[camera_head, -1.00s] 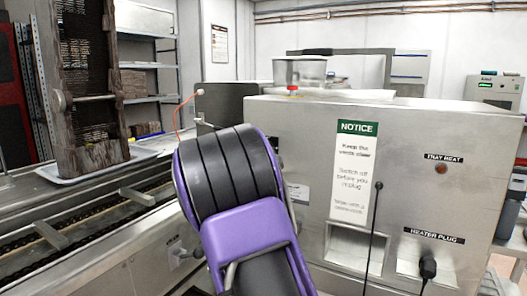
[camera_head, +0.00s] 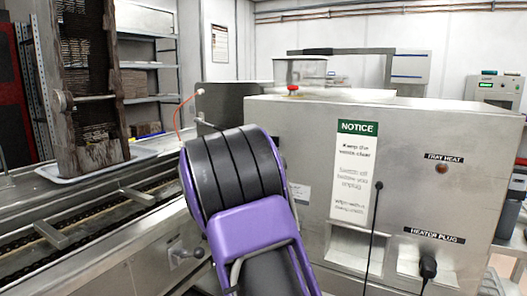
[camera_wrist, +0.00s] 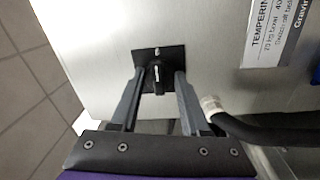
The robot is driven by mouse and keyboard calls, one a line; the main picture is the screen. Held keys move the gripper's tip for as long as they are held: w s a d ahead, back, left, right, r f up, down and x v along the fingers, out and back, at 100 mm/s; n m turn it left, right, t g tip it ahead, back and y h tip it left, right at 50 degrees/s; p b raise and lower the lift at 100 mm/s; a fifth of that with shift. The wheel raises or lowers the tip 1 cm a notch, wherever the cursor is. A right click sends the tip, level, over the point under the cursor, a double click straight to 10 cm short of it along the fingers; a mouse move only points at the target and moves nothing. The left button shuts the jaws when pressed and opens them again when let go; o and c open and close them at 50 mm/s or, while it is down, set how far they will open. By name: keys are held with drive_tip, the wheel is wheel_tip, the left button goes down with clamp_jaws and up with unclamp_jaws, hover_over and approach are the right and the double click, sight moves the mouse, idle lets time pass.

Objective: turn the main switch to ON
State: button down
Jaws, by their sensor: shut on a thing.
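In the wrist view the main switch, a black square plate (camera_wrist: 144,55) with a dark knob (camera_wrist: 157,76), sits on a bare metal panel. The knob lies along the picture's vertical, with a pale line on it and a small pale mark above it on the plate. My gripper (camera_wrist: 160,75) is shut on the knob, one grey finger on each side. In the head view my purple and black arm hides the gripper and the switch.
A black hose (camera_wrist: 265,130) with a pale end fitting lies close to the right finger. A label (camera_wrist: 275,30) is on the panel. The steel cabinet (camera_head: 300,125) with a heater plug (camera_head: 428,265) stands right of my arm; the conveyor (camera_head: 90,215) runs at left.

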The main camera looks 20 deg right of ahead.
drive_tip(key=shift+c, duration=1.9)
unclamp_jaws()
drive_tip(key=v, duration=1.7)
drive_tip(key=shift+a+f, duration=0.15)
drive_tip(key=shift+a, duration=0.05)
drive_tip(key=shift+s, duration=0.15)
